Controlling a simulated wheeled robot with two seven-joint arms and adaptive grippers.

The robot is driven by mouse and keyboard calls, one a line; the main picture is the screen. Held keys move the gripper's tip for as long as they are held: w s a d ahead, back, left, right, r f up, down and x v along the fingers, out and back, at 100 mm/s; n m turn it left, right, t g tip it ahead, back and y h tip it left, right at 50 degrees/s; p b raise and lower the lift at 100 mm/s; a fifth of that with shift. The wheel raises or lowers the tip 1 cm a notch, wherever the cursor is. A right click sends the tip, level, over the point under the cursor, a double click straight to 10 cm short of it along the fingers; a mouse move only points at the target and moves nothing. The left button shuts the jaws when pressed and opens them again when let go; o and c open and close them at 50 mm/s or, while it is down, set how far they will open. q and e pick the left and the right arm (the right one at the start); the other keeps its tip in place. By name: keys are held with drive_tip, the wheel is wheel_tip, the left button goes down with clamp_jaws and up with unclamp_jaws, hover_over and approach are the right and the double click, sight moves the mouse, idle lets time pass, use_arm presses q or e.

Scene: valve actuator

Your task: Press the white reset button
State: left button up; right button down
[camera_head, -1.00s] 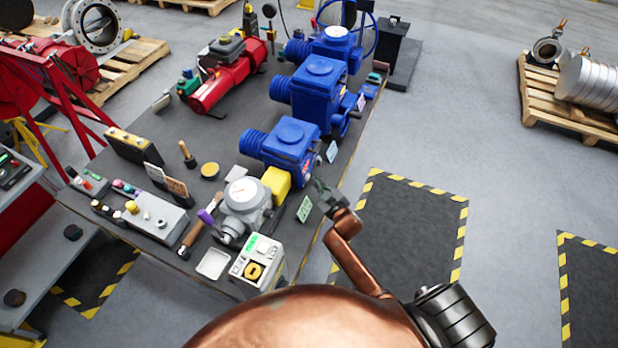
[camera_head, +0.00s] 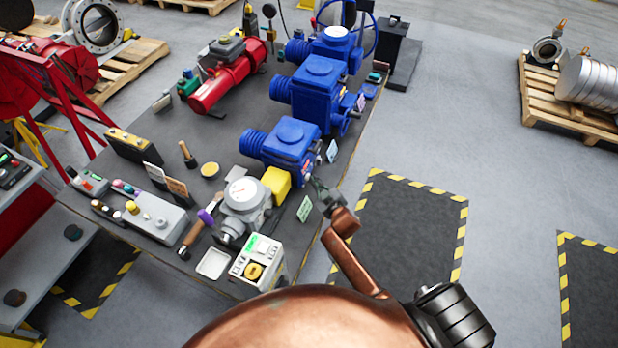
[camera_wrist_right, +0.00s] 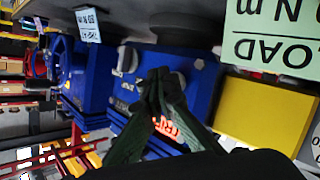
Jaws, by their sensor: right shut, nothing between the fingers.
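My right gripper (camera_head: 316,184) is shut and empty, just right of the nearest blue actuator (camera_head: 288,146) at the table's right edge. In the right wrist view its fingertips (camera_wrist_right: 157,78) meet in front of the actuator's blue face (camera_wrist_right: 190,78). Glowing red lettering (camera_wrist_right: 166,128) shows behind and between the fingers. A round dark knob (camera_wrist_right: 165,58) sits just behind the fingertips. I cannot make out a white reset button; the fingers cover part of this face. I cannot tell whether the fingertips touch it. My left gripper is out of view.
A yellow block (camera_head: 276,184) and a grey gauge unit (camera_head: 244,206) stand nearer on the dark table (camera_head: 222,152). A white box (camera_head: 258,262) is at the near edge. A pale green card (camera_head: 304,208) stands close to my right gripper.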

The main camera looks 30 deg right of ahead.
drive_tip(key=shift+w+a, duration=0.35)
drive_tip(key=shift+w, duration=0.05)
idle(0.7)
drive_tip(key=shift+s+d+p, duration=0.45)
drive_tip(key=shift+s+d, duration=0.15)
drive_tip(key=shift+s, duration=0.1)
drive_tip(key=s+d+p, duration=0.2)
drive_tip(key=s+d, duration=0.1)
drive_tip(key=shift+s+d, duration=0.15)
drive_tip(key=shift+s, duration=0.25)
idle(0.9)
